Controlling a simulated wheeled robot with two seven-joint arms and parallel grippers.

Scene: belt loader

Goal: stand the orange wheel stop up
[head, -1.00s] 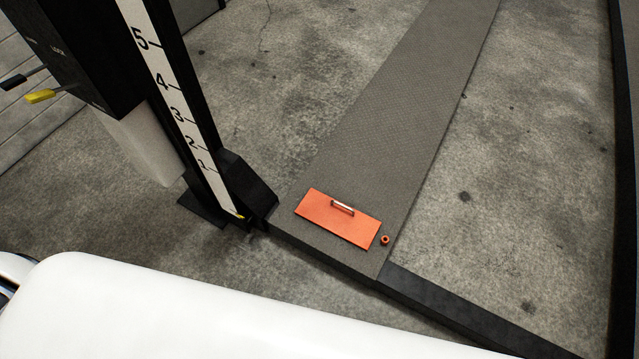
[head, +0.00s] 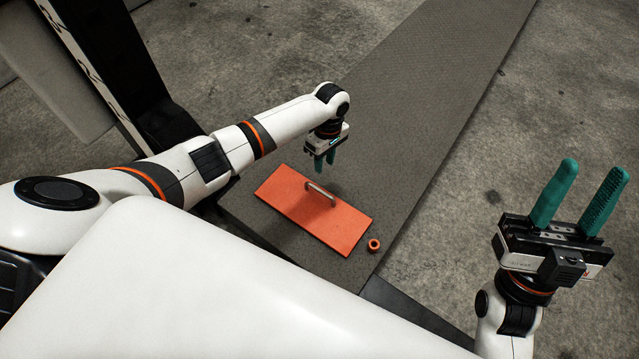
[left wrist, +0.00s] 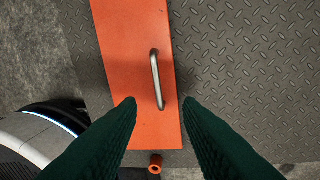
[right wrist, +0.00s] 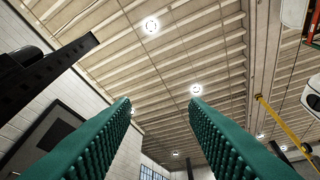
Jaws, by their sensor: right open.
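The orange wheel stop (head: 300,215) is a flat orange plate lying on the end of the grey ramp, with a metal bar handle (head: 320,194) along its upper side. In the left wrist view the plate (left wrist: 125,70) and its handle (left wrist: 156,80) lie below the fingers. My left gripper (head: 325,168) is open and empty, pointing down above the plate near the handle, apart from it. In the left wrist view its green fingers (left wrist: 160,105) are spread to either side of the handle's end. My right gripper (head: 588,170) is open and empty, pointing up at the right.
A small orange ring (head: 374,245) lies beside the plate's right corner; it also shows in the left wrist view (left wrist: 155,163). The patterned ramp (head: 400,100) stretches away clear. A black post (head: 110,70) stands at the left.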

